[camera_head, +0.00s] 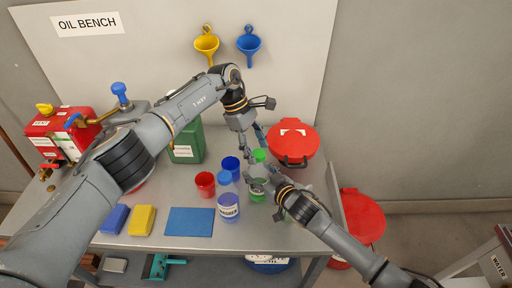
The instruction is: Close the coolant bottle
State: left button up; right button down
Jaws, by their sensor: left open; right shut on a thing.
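A green bottle (257,196), likely the coolant bottle, stands near the front right of the bench, partly covered by my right gripper. My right gripper (262,181) comes in from the lower right and is shut on the bottle's upper part. A small green cap (260,155) shows just beyond it, by the fingers of my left gripper. My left gripper (254,148) points down from above and is open. Whether its fingers touch the cap, and whether the bottle's mouth is bare, I cannot tell.
A blue washer bottle (229,209), a red cup (205,184) and a blue cup (231,164) stand left of the green bottle. A red round-lidded container (292,141) is behind right. A green jug (187,148) stands behind left. A blue mat (189,222) lies bare in front.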

pick_arm(q)
jog(key=shift+r, duration=2.25)
jog(key=shift+c, duration=0.3)
